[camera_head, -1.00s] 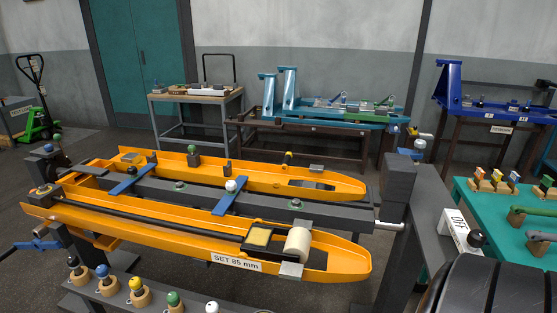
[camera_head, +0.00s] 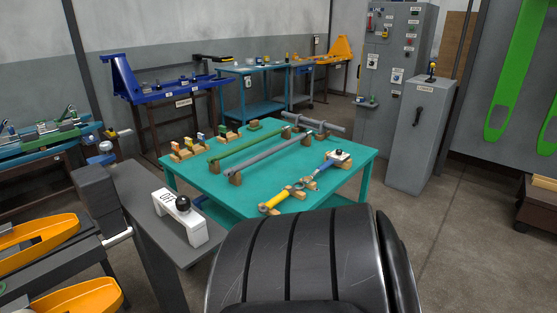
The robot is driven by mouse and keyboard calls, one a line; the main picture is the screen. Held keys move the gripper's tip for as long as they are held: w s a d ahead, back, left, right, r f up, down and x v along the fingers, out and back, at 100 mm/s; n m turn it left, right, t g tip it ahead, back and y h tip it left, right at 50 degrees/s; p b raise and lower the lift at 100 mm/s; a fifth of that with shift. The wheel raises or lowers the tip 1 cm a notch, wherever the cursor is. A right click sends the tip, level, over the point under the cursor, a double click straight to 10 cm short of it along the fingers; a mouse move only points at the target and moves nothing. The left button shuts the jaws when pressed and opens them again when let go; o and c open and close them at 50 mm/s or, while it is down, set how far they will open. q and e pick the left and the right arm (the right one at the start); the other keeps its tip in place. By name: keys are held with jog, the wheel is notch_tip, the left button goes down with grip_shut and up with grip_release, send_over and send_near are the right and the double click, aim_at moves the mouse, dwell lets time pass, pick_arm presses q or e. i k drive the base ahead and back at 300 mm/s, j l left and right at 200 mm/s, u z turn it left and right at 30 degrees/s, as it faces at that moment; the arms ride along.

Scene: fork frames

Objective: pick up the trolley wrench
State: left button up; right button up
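Two wrench-like tools lie on wooden blocks on the teal table (camera_head: 190,183). One is yellow with a grey ring end (camera_head: 282,201), near the front edge. A long green bar (camera_head: 250,149) and a long grey bar (camera_head: 272,156) lie further back on blocks. I cannot tell which tool, if any, is the trolley wrench. Neither of my grippers is in view. A large dark rounded part at the bottom middle hides the table's front.
A white block with a black knob (camera_head: 180,217) sits on a grey bench at left. Orange forks (camera_head: 40,235) are at far left. A blue frame (camera_head: 130,80), a teal cart (camera_head: 265,68) and grey cabinets (camera_head: 420,130) stand behind.

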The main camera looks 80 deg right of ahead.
aim_at(332, 158)
jog(key=z, duration=3.05)
jog(key=i+l+u, duration=0.15)
jog(key=i+l, duration=0.15)
jog(key=i, duration=0.05)
